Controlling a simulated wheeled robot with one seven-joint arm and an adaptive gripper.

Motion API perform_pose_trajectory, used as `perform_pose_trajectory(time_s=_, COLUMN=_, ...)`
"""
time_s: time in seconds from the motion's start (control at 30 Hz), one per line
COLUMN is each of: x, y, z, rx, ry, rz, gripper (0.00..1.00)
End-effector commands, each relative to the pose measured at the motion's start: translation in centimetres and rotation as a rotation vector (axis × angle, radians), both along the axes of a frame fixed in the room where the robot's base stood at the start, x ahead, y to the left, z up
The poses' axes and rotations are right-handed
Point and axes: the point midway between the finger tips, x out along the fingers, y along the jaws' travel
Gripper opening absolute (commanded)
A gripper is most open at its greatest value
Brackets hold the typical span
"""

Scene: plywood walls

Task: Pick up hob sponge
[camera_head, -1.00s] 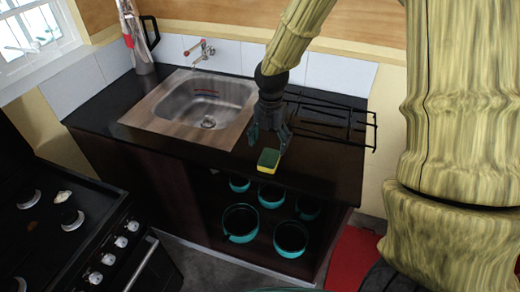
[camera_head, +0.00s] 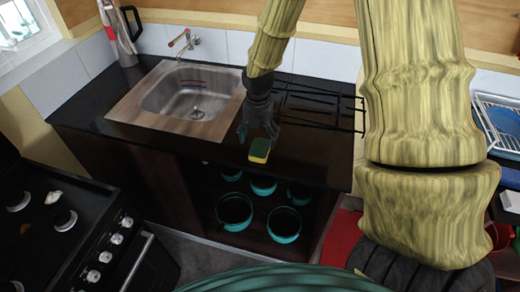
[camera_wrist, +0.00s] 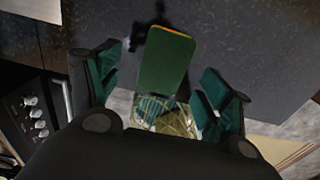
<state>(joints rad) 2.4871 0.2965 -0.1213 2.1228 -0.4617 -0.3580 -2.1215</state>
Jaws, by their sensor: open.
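The sponge (camera_head: 259,150) has a green top and a yellow lower part. It lies on the dark countertop (camera_head: 310,165) near its front edge. My gripper (camera_head: 258,132) is just above and behind the sponge in the head view, with its fingers pointing down. In the wrist view the sponge's green face (camera_wrist: 164,66) shows between and beyond the two spread fingers of my gripper (camera_wrist: 155,95). The fingers are open, and no contact with the sponge can be seen.
A sink (camera_head: 190,98) is set into the counter at left, and a black wire rack (camera_head: 320,107) lies at the back right. Teal pots (camera_head: 235,210) stand on the shelf below. A black stove (camera_head: 75,225) is at lower left.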

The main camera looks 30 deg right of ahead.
Motion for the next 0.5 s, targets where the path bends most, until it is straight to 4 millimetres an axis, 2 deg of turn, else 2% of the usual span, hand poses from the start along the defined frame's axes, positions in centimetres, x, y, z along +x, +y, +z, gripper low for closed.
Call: perform_pose_trajectory(time_s=0.5, x=-0.5, y=-0.3, z=-4.2, rx=-0.001, ry=0.002, rz=0.0, gripper=0.79)
